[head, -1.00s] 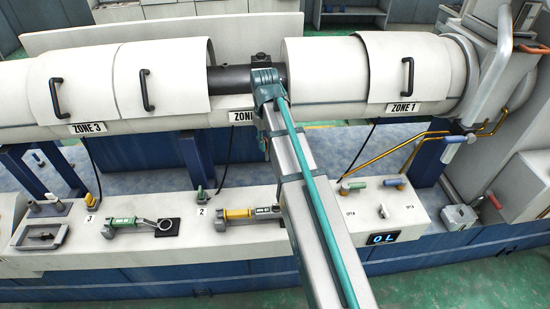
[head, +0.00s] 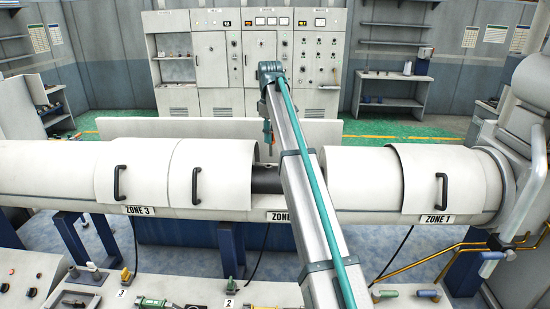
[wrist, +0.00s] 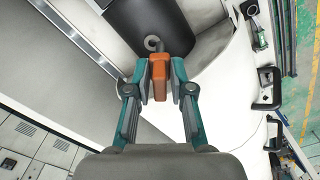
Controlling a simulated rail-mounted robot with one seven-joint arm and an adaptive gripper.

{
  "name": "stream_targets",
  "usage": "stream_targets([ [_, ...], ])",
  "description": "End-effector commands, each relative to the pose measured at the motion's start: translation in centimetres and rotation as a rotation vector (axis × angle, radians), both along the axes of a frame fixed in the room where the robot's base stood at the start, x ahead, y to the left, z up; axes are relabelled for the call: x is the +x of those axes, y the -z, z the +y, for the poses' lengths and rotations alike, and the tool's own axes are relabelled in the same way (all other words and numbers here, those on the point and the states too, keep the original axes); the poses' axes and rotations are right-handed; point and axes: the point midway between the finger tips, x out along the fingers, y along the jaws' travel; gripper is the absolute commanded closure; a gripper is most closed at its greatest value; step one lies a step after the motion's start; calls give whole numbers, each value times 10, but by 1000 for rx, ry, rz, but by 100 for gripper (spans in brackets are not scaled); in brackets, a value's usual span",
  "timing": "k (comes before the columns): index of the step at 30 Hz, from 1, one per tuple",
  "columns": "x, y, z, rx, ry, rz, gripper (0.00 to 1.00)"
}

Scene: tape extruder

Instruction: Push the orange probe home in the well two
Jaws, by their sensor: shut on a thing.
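In the wrist view my gripper (wrist: 160,90) is shut on the orange probe (wrist: 159,74), a block between its two fingertips. Past the probe, a round grey well with a dark hole (wrist: 153,43) sits on the black barrel (wrist: 142,18). The probe's tip is hidden behind its body, so I cannot tell whether it is in the well or above it. In the head view my gripper (head: 268,135) shows small behind my arm, above the bare dark barrel stretch (head: 266,180) by the partly hidden zone 2 label (head: 281,216).
White covers with black handles flank the gap: a left cover (head: 212,175) and a right cover (head: 440,180). A long white panel (head: 215,129) stands behind the barrel. A bench with tools (head: 190,292) runs in front. Control cabinets (head: 240,60) stand far back.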

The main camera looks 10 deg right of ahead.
Motion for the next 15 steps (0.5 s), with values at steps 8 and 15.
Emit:
stream_targets([
  [8, 30, -16, -3, 1, -34, 4, 100],
  [15, 28, -15, -3, 1, -34, 4, 100],
])
